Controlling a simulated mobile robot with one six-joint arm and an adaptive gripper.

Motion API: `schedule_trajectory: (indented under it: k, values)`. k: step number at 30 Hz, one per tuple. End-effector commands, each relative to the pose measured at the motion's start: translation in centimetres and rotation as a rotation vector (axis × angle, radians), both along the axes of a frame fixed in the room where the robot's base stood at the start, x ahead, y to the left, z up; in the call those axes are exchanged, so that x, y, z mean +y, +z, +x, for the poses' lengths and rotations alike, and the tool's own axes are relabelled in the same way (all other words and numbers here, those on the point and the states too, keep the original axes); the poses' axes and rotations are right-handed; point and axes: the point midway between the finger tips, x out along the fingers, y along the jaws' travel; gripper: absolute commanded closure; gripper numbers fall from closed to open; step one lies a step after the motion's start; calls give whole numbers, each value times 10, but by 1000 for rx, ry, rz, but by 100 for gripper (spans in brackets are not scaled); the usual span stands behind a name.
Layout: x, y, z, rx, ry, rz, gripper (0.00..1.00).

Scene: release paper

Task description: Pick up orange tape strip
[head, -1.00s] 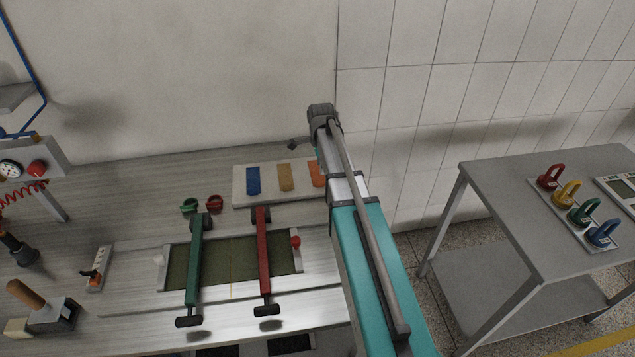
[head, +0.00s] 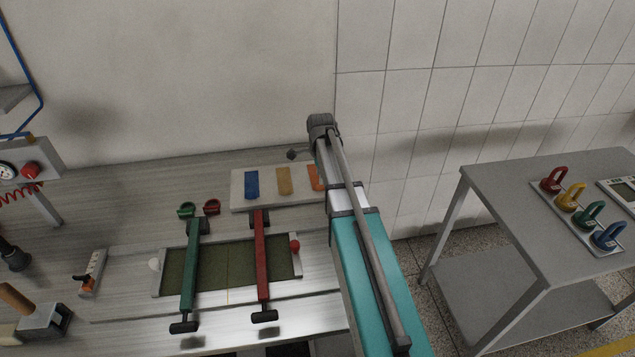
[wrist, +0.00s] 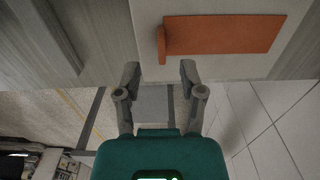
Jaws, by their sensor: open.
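The orange tape strip (wrist: 222,34) lies flat on a pale board in the wrist view, with a small raised orange tab (wrist: 161,45) at its left end. In the head view the strip (head: 315,178) is partly hidden behind my arm. My gripper (wrist: 158,72) is open and empty. Its fingertips show just below the tab end of the strip in the wrist view, apart from it. In the head view the fingers are hard to make out.
The board (head: 238,200) also carries a blue strip (head: 252,184) and a tan strip (head: 284,180). A green bar (head: 190,270) and a red bar (head: 261,260) cross a dark panel in front. A side table (head: 500,215) holds coloured handles at right.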

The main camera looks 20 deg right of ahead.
Motion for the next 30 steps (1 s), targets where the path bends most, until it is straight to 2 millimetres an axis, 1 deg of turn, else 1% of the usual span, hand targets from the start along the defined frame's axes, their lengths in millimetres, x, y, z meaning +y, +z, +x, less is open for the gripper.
schedule_trajectory:
  k: [18,24,30]
  values:
    - [3,-44,2,0,1,0,49]
    - [3,-50,2,0,1,0,49]
    - [3,-50,3,0,2,0,49]
